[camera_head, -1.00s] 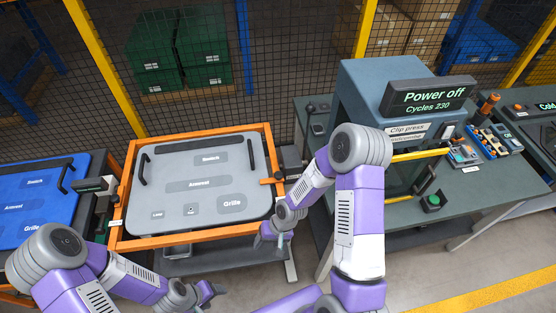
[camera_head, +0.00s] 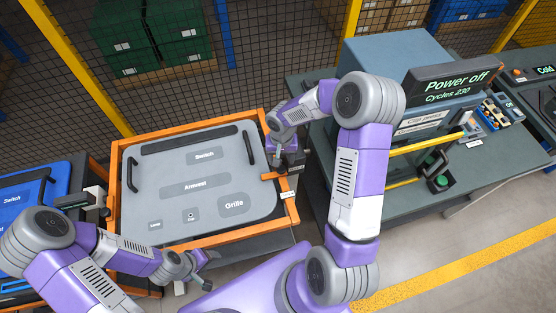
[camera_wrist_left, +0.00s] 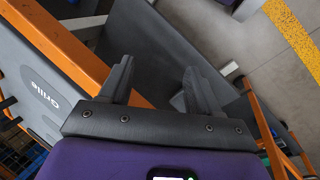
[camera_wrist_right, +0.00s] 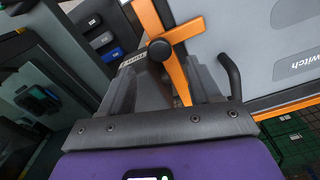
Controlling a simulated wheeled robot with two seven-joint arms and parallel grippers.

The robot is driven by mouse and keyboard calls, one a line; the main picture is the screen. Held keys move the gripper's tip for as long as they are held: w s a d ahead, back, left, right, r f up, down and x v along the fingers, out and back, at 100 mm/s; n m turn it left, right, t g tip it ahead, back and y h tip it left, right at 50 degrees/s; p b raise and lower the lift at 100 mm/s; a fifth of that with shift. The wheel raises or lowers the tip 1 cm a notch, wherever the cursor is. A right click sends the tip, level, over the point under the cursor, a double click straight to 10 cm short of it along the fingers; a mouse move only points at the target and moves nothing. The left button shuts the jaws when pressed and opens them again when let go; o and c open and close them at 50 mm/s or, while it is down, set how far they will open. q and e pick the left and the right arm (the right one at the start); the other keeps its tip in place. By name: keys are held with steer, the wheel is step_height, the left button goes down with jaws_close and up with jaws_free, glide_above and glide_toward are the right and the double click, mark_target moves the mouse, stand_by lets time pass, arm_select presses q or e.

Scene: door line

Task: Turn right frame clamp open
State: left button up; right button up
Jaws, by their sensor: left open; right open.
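The right frame clamp is an orange lever with a black pivot knob (camera_wrist_right: 160,49), at the right edge of the orange frame. In the head view its orange lever (camera_head: 272,176) shows just below my right gripper (camera_head: 278,158). In the right wrist view the long lever arm (camera_wrist_right: 178,78) reaches between the open fingers of my right gripper (camera_wrist_right: 166,82); I cannot tell whether they touch it. The grey door panel (camera_head: 185,205) lies in the orange frame (camera_head: 200,243). My left gripper (camera_head: 203,268) is open and empty near the frame's front edge; its fingers also show in the left wrist view (camera_wrist_left: 157,78).
The blue-grey clip press (camera_head: 395,55), with its "Power off" display (camera_head: 455,82), stands on a bench to the right. A blue panel (camera_head: 22,190) lies at the left. A mesh fence (camera_head: 270,50) runs behind. Open floor (camera_head: 430,240) shows at front right.

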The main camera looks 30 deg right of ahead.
mark_target(281, 168)
step_height(281, 168, down, 6)
steer(key=shift+r, duration=0.2)
steer(key=shift+s, duration=0.1)
jaws_close()
